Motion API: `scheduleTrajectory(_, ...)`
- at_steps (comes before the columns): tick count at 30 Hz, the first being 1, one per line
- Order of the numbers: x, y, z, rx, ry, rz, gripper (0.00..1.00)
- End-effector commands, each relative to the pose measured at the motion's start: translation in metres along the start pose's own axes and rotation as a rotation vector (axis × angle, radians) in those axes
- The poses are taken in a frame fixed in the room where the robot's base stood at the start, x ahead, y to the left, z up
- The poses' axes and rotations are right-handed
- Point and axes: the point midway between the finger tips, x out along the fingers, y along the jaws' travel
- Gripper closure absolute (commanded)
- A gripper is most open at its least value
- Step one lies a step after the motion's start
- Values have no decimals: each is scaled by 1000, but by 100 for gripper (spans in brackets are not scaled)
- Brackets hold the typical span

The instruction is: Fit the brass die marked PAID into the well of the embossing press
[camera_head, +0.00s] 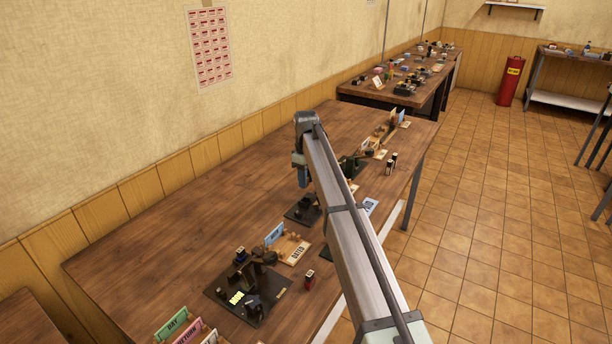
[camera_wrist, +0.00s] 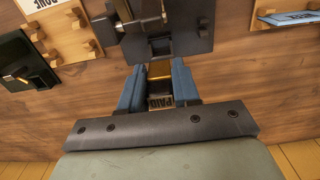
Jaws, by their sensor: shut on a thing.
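My gripper (camera_wrist: 160,88) has two blue fingers shut on the brass die (camera_wrist: 160,71), which shows marked letters that look like PAID on its near face. In the wrist view the die is just in front of the black embossing press (camera_wrist: 190,42), with a square recess that looks like its well at the base's near edge. I cannot tell whether the die touches the base. In the head view my gripper (camera_head: 302,172) hangs above the dark base of the press (camera_head: 300,214), and the die is hidden there.
A wooden rack (camera_wrist: 75,50) and another black device (camera_wrist: 22,62) stand left of the press in the wrist view. A blue card on a wooden holder (camera_wrist: 288,14) is at right. In the head view another press (camera_head: 248,290) stands nearer; the table's left half (camera_head: 190,220) is clear.

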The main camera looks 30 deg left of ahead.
Motion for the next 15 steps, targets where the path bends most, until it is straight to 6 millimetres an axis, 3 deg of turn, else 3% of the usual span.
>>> scheduleTrajectory(15, 39, 0, 0, 0, -1, -1, 100)
